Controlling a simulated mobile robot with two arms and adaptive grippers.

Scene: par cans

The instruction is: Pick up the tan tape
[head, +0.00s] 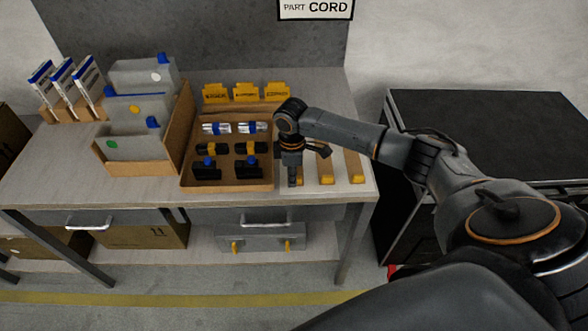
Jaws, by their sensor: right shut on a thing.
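My right gripper (292,182) points down at the table beside the right edge of the cardboard parts tray. It is shut at the leftmost of three tan strips with yellow ends (300,181), which I take to be the tan tape; the gripper hides most of it. The other two strips, the middle one (326,168) and the right one (355,165), lie to the right of it, apart from the gripper. I cannot tell whether the held strip is off the table. My left gripper is not in view.
The cardboard tray (226,185) holds several small black, yellow and silver parts. Yellow cards (246,92) stand behind it. A cardboard box with grey cases (140,108) and upright blue-white packs (68,80) stand left. A black cabinet (480,120) stands right of the table.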

